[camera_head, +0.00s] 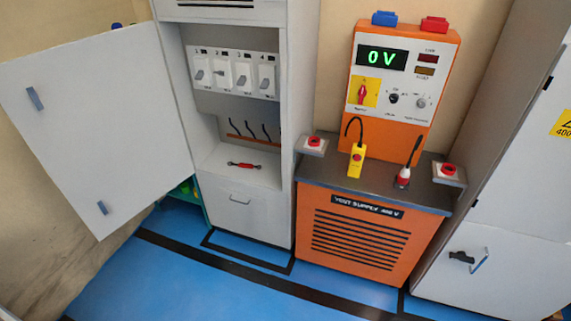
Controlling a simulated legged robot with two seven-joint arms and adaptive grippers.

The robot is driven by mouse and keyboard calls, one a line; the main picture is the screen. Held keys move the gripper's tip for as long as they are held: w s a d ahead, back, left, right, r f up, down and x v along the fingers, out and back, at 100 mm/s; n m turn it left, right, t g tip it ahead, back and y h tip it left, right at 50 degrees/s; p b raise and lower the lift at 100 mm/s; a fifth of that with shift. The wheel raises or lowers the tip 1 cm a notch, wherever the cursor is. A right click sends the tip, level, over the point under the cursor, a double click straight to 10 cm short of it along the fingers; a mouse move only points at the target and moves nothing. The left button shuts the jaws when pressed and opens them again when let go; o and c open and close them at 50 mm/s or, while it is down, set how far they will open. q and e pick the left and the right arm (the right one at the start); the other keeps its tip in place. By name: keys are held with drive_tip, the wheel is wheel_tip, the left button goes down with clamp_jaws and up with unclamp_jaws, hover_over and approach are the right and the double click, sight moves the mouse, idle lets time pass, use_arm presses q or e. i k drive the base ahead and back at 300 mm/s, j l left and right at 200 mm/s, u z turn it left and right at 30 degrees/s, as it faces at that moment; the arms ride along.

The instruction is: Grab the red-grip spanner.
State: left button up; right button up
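A small red tool with dark ends, which looks like the red-grip spanner (244,166), lies flat on the shelf (225,178) inside the open grey cabinet. It sits below the row of switches and hanging black cables. Neither of my grippers shows in the head view, so nothing can be seen holding or touching the spanner.
The cabinet door (95,120) stands wide open to the left. An orange supply unit (350,232) reading 0 V stands right of the cabinet, with red buttons (314,142) at its sides. A grey cabinet (510,220) stands far right. The blue floor (180,280) in front is clear.

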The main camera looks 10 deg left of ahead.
sight(240, 165)
drive_tip(key=i+j+z, duration=0.2)
drive_tip(key=j+z, duration=0.15)
drive_tip(key=i+j+z, duration=0.15)
drive_tip(key=j+z, duration=0.55)
drive_tip(key=i+j+z, duration=0.1)
drive_tip(key=j+z, duration=0.2)
drive_tip(key=j, duration=0.2)
